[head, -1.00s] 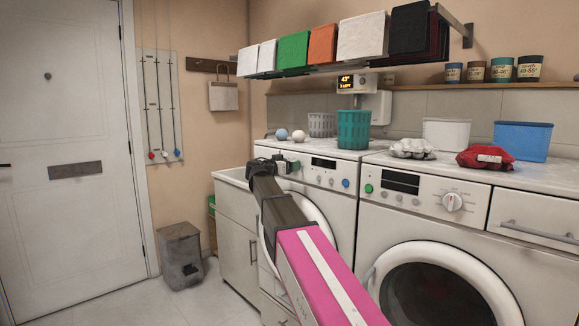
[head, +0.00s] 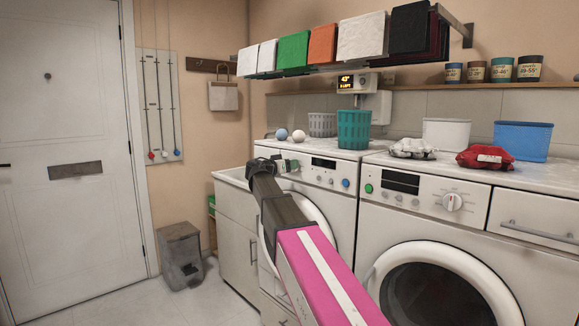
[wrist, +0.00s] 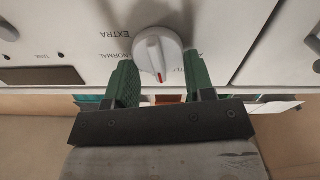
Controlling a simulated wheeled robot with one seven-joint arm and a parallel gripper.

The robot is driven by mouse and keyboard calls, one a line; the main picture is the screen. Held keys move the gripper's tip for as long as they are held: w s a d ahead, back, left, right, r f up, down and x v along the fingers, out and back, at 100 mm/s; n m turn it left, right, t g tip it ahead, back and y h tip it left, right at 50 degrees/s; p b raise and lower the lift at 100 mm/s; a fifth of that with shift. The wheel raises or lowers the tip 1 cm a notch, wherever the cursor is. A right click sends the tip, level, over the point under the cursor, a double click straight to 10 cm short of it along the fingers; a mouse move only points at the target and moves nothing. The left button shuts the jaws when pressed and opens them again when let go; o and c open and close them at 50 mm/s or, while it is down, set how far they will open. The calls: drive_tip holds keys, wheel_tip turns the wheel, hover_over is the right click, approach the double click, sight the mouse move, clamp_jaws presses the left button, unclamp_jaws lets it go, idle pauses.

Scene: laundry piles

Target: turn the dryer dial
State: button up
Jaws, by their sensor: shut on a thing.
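The dial (wrist: 158,54) is a round white knob with a raised grip and a red mark, on a white panel with the words EXTRA and NORMAL, upside down in the wrist view. My gripper (wrist: 160,82) has its green fingers on either side of the dial and is shut on it. In the head view my gripper (head: 288,164) is at the left end of the left machine's (head: 330,178) control panel, and the dial is hidden behind it.
A second white machine (head: 400,223) with its own dial (head: 452,201) stands at the right. A teal basket (head: 353,130) and pale balls (head: 298,136) are on the left machine's top. A shelf of folded cloths (head: 323,44) hangs above. Floor at the left is clear around a grey bin (head: 180,252).

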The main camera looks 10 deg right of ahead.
drive_tip(key=n, duration=0.5)
drive_tip(key=shift+w+a+f+n, duration=0.1)
drive_tip(key=shift+w+a+n, duration=0.1)
drive_tip(key=shift+n, duration=0.1)
idle(0.5)
drive_tip(key=o, duration=0.9)
drive_tip(key=v, duration=1)
drive_tip(key=shift+s+a, duration=0.25)
drive_tip(key=shift+a, duration=0.05)
